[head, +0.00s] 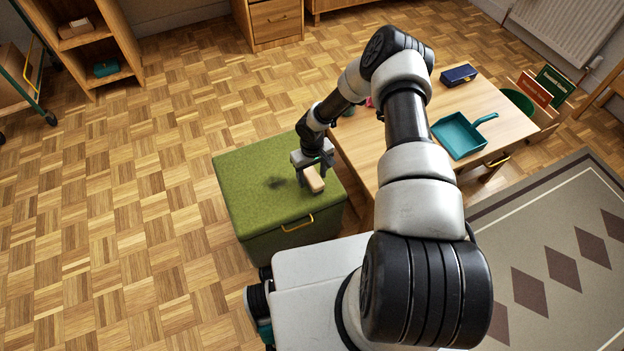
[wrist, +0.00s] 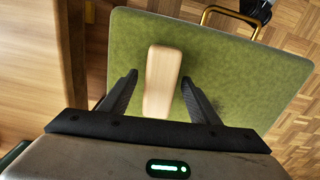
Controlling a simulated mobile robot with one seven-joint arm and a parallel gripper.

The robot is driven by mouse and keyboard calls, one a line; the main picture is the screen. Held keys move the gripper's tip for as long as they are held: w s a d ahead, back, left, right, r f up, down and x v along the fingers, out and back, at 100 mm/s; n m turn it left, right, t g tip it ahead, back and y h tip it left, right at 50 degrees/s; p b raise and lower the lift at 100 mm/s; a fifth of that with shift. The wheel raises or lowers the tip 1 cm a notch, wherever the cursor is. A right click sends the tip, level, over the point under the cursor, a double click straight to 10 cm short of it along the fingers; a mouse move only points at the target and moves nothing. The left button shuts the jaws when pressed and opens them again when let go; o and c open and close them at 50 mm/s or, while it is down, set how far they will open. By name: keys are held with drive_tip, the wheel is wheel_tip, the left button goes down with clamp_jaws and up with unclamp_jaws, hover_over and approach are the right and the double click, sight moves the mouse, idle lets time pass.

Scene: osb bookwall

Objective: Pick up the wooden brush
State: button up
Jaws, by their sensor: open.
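The wooden brush (head: 314,180) is a pale, oblong wooden block lying on the green box top (head: 243,176). In the wrist view the wooden brush (wrist: 161,80) lies lengthwise between my two fingers, with green surface showing on both sides of it. My gripper (head: 313,176) points down over it near the right part of the green top. In the wrist view my gripper (wrist: 160,80) is open, one finger left and one right of the brush, with gaps to it. The brush's underside and any bristles are hidden.
A wooden table (head: 508,119) stands right of the green box, with a teal dustpan (head: 460,134) and a dark blue box (head: 459,75) on it. A gold handle (head: 297,223) is on the green box's front. The parquet floor to the left is clear.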

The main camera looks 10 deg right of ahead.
sight(312, 174)
drive_tip(key=c, duration=1.2)
wheel_tip(312, 174, up, 10)
drive_tip(key=p, duration=0.2)
drive_tip(key=shift+p, duration=0.3)
drive_tip(key=o, duration=0.5)
drive_tip(key=c, duration=0.3)
drive_tip(key=shift+c, duration=0.2)
